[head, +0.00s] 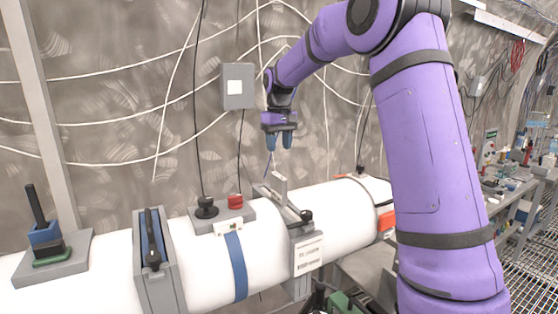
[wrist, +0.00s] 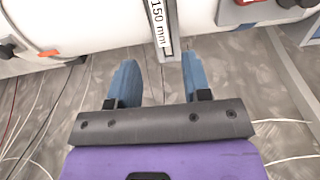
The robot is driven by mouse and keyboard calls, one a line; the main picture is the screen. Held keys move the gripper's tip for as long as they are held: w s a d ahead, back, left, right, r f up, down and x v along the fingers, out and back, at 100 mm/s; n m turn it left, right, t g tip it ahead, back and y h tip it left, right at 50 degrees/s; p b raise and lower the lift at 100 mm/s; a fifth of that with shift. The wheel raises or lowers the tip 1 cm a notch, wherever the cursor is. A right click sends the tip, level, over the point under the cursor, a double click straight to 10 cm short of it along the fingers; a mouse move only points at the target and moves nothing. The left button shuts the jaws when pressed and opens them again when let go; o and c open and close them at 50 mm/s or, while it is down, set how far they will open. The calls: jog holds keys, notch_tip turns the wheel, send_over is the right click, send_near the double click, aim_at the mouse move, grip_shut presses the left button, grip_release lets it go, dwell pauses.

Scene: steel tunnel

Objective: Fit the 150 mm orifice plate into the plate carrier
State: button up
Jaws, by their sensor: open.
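A pale metal handle (head: 280,185) stands up from a grey slotted fitting (head: 302,236) around the white pipe. In the wrist view a grey strip labelled "150 mm" (wrist: 160,22) reaches in from the top edge; it seems to be this orifice plate's handle. The rest of the plate is hidden, and I cannot tell how deep it sits. The fitting looks like the plate carrier and has a black knob at its right. My gripper (head: 279,142) hangs above the handle, open and empty. In the wrist view its blue fingers (wrist: 160,60) stand apart just below the labelled strip.
The white pipe (head: 345,205) runs across the front. On it are a grey base with black and red knobs (head: 235,201), a blue strap (head: 237,265), a grey frame with a black handle (head: 155,262) and a blue-and-black block (head: 45,235). A wall box (head: 238,86) hangs behind.

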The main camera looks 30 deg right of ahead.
notch_tip(320, 180, up, 6)
jog(key=f, duration=0.1)
jog(key=s+a+r+t, duration=0.15)
jog(key=s+a, duration=0.25)
jog(key=s, duration=0.6)
jog(key=s+a+r+t, duration=0.1)
jog(key=s+a+r, duration=0.2)
jog(key=s, duration=0.7)
jog(key=s+a+f+t, duration=0.1)
jog(key=s+f, duration=0.3)
jog(key=s, duration=0.5)
jog(key=s+a+f+t, duration=0.1)
jog(key=s+f, duration=0.3)
jog(key=s, duration=0.6)
jog(key=shift+s+a+f+t, duration=0.2)
jog(key=shift+a+f+t, duration=0.05)
jog(key=shift+a+t, duration=0.2)
